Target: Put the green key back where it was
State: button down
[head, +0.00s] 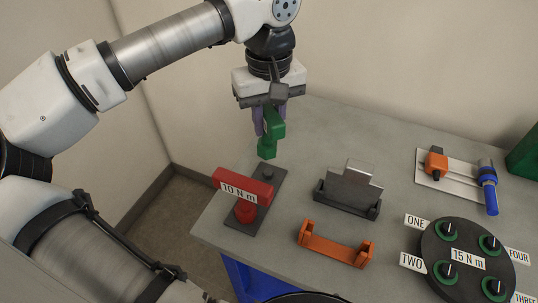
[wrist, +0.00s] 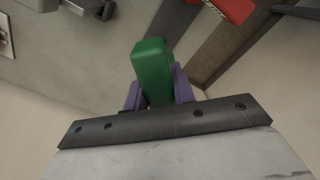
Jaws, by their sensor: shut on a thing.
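The green key (head: 276,128) is held in my gripper (head: 270,118), between purple fingers, and hangs above the back left of the table. In the wrist view the green key (wrist: 153,70) sticks out between the fingers of my gripper (wrist: 160,92).
A grey metal block in a dark holder (head: 348,190) and an orange bracket (head: 336,246) stand to the right. The grey table (head: 340,132) is clear behind.

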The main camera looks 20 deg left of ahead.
aim_at(269, 145)
jog(key=shift+f+b, duration=1.7)
jog(key=shift+f, duration=1.15)
jog(key=shift+f, duration=0.2)
jog(key=c, duration=1.2)
grip_release()
jog(key=shift+o, duration=0.2)
notch_tip(269, 145, up, 12)
jog(key=p, duration=0.8)
jog(key=shift+r, duration=0.25)
